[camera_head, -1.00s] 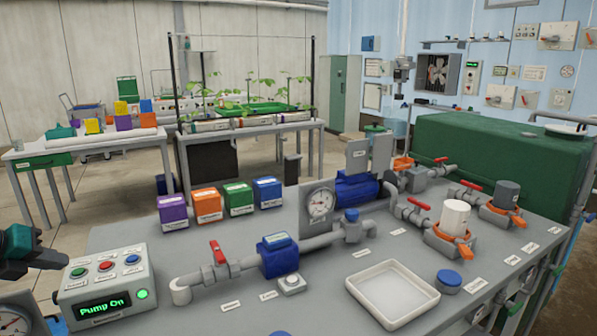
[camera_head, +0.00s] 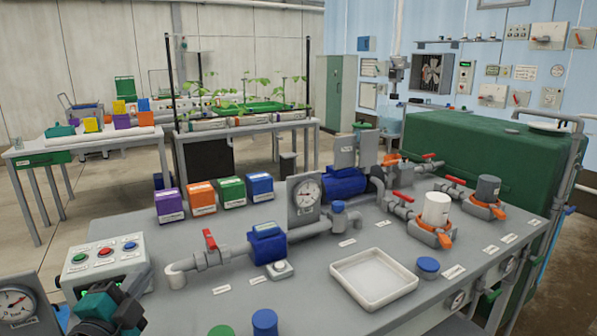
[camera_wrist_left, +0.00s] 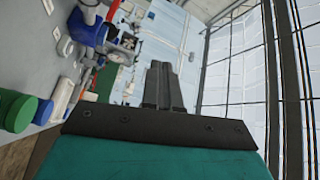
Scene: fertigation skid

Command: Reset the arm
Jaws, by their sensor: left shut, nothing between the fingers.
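My left gripper (camera_head: 128,318), teal and dark grey, is at the lower left of the head view, in front of the control box (camera_head: 105,259). It hides the lower front of that box, where the display is. In the left wrist view its two dark fingers (camera_wrist_left: 163,84) are together with nothing between them, apart from the bench and its parts. My right gripper is in neither view.
The grey bench (camera_head: 215,310) carries pipes, a red-handled valve (camera_head: 210,240), a white tray (camera_head: 373,285) and several coloured boxes (camera_head: 201,197). A gauge (camera_head: 17,304) stands left of my gripper. Green (camera_head: 221,331) and blue (camera_head: 265,322) caps are at the bottom edge.

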